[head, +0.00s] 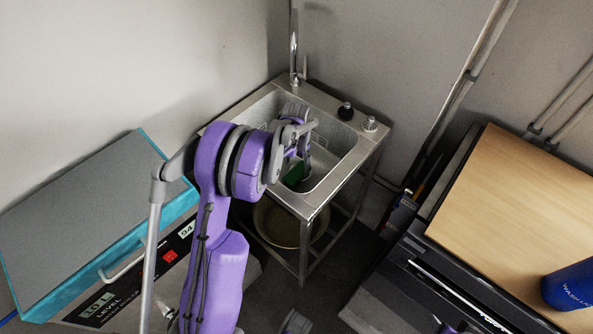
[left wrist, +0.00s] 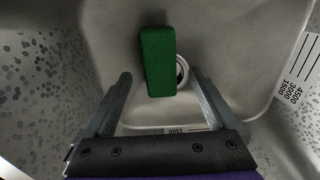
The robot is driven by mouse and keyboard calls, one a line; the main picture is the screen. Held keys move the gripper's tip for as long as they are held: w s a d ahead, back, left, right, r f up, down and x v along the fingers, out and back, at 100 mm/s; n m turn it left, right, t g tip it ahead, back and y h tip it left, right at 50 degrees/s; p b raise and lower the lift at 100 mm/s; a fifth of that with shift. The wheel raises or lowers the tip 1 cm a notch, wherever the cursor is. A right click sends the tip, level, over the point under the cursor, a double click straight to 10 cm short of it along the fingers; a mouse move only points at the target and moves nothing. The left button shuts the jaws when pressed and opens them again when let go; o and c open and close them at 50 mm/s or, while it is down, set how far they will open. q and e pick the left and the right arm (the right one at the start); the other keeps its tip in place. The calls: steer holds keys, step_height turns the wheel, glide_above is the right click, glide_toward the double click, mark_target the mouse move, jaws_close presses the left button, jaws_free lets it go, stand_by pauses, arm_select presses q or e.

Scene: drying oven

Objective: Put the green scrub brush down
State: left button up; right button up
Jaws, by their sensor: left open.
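The green scrub brush (left wrist: 157,62) shows as a green block in the left wrist view. It is in the sink basin (left wrist: 105,35), partly over the round drain (left wrist: 182,70). In the head view a green bit of the brush (head: 294,174) shows inside the basin, mostly hidden by my left wrist. My left gripper (left wrist: 161,78) is open, with one finger on each side of the brush and a visible gap to both fingers. It points down into the sink (head: 345,172). The fingers of my right gripper are not visible.
A faucet (head: 294,45) stands behind the basin. A dark knob (head: 345,111) and a clear-topped one (head: 370,124) are on the rim. A round bowl (head: 275,222) is under the sink.

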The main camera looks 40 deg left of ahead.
mark_target(296, 172)
arm_select(q)
step_height(296, 172, up, 7)
steer(key=s+d+r, duration=0.3)
steer(key=d, duration=0.1)
steer(key=s+d+r+t, duration=0.1)
steer(key=s+d+r, duration=0.2)
steer(key=s+d, duration=0.1)
steer(key=s+d+r+t, duration=0.1)
steer(key=s+d+r, duration=0.2)
steer(key=s+d, duration=0.1)
steer(key=shift+d, duration=0.25)
steer(key=s+d+t, duration=0.1)
steer(key=s+d, duration=0.2)
steer(key=s, duration=0.3)
steer(key=s+d+f+n+t, duration=0.1)
steer(key=s+d+t, duration=0.1)
steer(key=s+d, duration=0.2)
steer(key=shift+s+f, duration=0.2)
steer(key=shift+s, duration=1.25)
